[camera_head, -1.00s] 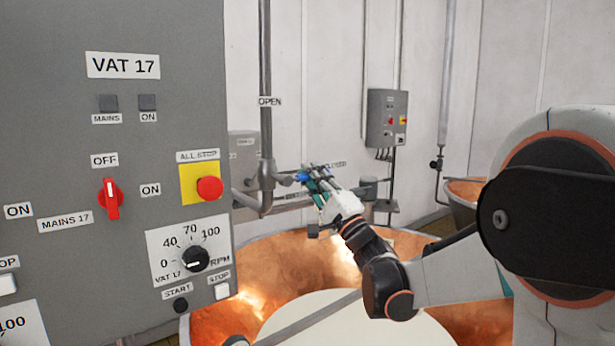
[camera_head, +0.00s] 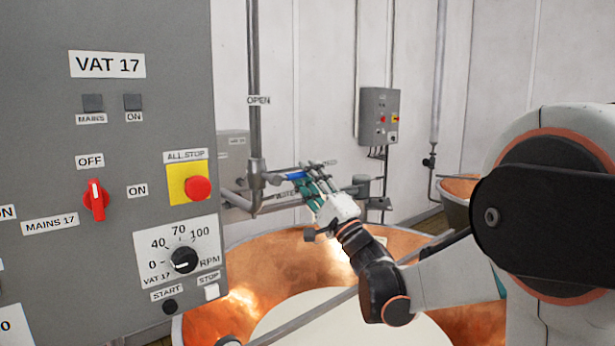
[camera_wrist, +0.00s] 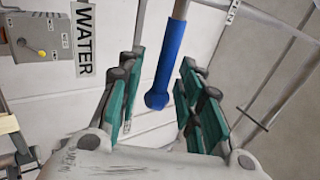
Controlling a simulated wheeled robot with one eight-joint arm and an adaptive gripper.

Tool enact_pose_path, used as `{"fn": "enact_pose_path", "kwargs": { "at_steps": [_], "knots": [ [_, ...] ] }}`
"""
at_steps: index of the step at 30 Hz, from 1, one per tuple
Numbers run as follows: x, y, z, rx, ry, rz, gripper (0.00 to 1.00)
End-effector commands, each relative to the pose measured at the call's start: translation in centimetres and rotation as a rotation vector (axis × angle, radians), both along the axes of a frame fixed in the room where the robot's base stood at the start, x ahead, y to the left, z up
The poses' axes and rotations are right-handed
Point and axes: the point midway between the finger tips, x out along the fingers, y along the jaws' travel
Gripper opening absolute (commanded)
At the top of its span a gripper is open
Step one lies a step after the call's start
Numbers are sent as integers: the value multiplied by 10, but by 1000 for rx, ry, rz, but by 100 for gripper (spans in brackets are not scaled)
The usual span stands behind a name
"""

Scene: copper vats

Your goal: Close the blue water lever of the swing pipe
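The blue water lever (camera_wrist: 166,70) shows large in the wrist view, with its rounded end between the two teal-padded fingers of my gripper (camera_wrist: 160,98). The fingers are open, with a gap on each side of the lever. A "WATER" label (camera_wrist: 86,40) is at the upper left there. In the head view the blue lever (camera_head: 292,176) sits beside the swing pipe (camera_head: 256,172), pointing right. My gripper (camera_head: 312,182) is just right of it, its fingers partly overlapping it in the picture.
A grey VAT 17 control panel (camera_head: 110,240) fills the left side. The copper vat (camera_head: 250,262) lies below my gripper. A grey wall box (camera_head: 379,116) and a second copper vat (camera_head: 455,189) stand farther back.

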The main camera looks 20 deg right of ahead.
Motion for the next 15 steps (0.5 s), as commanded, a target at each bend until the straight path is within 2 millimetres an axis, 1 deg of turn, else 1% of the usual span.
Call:
{"fn": "enact_pose_path", "kwargs": {
  "at_steps": [9,15],
  "knots": [
    [-49,-15,-34,0,0,-5,33],
    [-76,-24,-52,0,0,-6,33]
  ]
}}
